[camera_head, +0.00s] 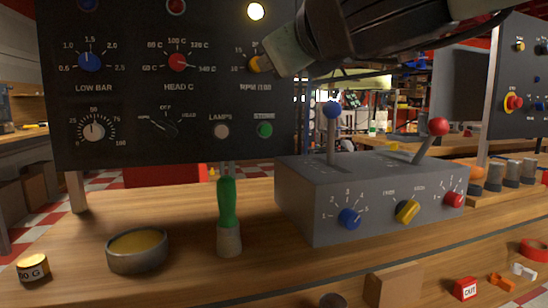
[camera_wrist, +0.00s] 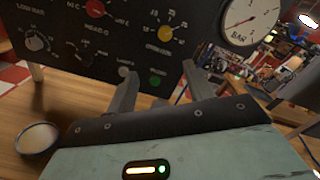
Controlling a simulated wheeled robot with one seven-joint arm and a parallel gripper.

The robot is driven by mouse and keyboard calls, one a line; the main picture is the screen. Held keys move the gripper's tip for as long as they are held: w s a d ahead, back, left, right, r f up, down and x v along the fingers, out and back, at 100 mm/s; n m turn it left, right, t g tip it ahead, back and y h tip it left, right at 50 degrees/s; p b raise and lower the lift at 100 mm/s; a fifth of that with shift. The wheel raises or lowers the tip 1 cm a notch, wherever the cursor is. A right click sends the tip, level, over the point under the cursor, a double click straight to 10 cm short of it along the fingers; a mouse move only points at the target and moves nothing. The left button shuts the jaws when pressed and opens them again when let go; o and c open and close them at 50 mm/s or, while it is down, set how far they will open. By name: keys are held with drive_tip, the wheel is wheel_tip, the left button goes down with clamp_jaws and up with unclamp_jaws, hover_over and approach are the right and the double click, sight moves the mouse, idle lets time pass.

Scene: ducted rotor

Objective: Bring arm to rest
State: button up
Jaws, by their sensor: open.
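My arm (camera_head: 400,42) reaches in from the upper right in the head view. Its pale green end stands in front of the right edge of the black control panel (camera_head: 120,100), beside the yellow RPM knob (camera_head: 257,64). In the wrist view my gripper (camera_wrist: 160,82) has its two dark fingers spread apart with nothing held between them. The panel face lies beyond the fingers, with the green button (camera_wrist: 157,79) showing between them and the yellow knob (camera_wrist: 165,33) above. I cannot tell how far the fingertips are from the panel.
On the bench (camera_head: 180,225) stand a metal bowl (camera_head: 137,250), a green-handled brush (camera_head: 228,215) and a grey lever box (camera_head: 365,195) with blue and red levers. A wooden block (camera_head: 392,288) and a red OUT block (camera_head: 465,288) lie in front. A BAR gauge (camera_wrist: 250,20) is at the wrist view's upper right.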

drive_tip(key=s+a+f+n+g, duration=0.1)
drive_tip(key=s+f+n+g, duration=0.1)
drive_tip(key=f+n, duration=0.4)
drive_tip(key=s+a+f+n+g+y, duration=0.1)
drive_tip(key=s+f+n+g, duration=0.2)
drive_tip(key=f+n, duration=0.3)
drive_tip(key=s+a+f+n+g+y, duration=0.1)
drive_tip(key=s+f+n+g, duration=0.1)
drive_tip(key=f+n+g, duration=0.2)
drive_tip(key=shift+s+a+f+n, duration=0.1)
drive_tip(key=shift+f+n, duration=0.4)
drive_tip(key=shift+f, duration=0.6)
drive_tip(key=shift+a+f+n, duration=0.15)
drive_tip(key=shift+f+n, duration=0.35)
drive_tip(key=shift+f, duration=0.55)
drive_tip(key=shift+s+a+f+n, duration=0.1)
drive_tip(key=shift+f+n, duration=0.4)
drive_tip(key=shift+f, duration=0.6)
drive_tip(key=s+d+f+n+g+h, duration=0.75)
drive_tip(key=s+d+f+n, duration=0.8)
drive_tip(key=f, duration=0.25)
wheel_tip(320, 180, up, 32)
drive_tip(key=p, duration=3.2)
drive_tip(key=shift+w+m, duration=0.4)
drive_tip(key=shift+m, duration=0.05)
drive_tip(key=shift+a+g+y, duration=0.2)
drive_tip(key=shift+g+y, duration=0.05)
